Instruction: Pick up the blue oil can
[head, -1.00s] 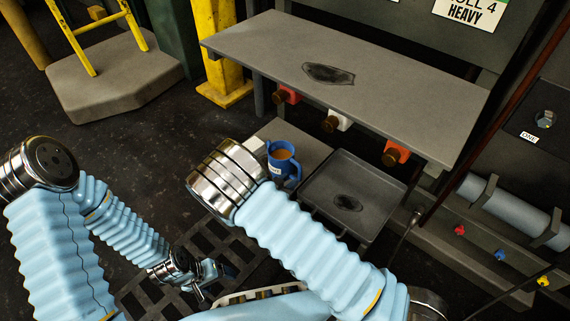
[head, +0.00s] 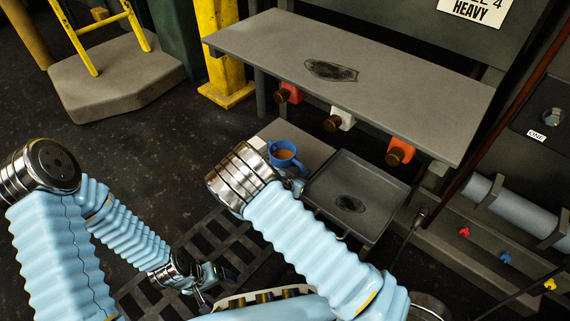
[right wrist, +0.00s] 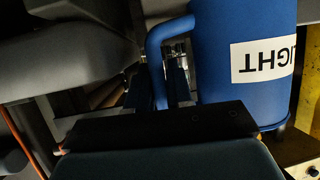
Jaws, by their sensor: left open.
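The blue oil can (head: 284,154), open-topped with brown liquid inside, stands on a grey surface below the steel table in the head view. My right wrist hides its lower part. In the right wrist view the blue can (right wrist: 215,55) is close, with its handle on the left and a white LIGHT label upside down. My right gripper (right wrist: 167,88) is at the handle; its fingers are dark and partly hidden, and I cannot tell whether they grip it. My left gripper (head: 205,288) is open and empty, low in the head view, away from the can.
A dark square tray (head: 390,192) lies right of the can. The steel table (head: 350,75), with red, white and orange knobbed blocks on its front, overhangs behind. A slotted grate (head: 165,300) is on the floor. Open dark floor lies left.

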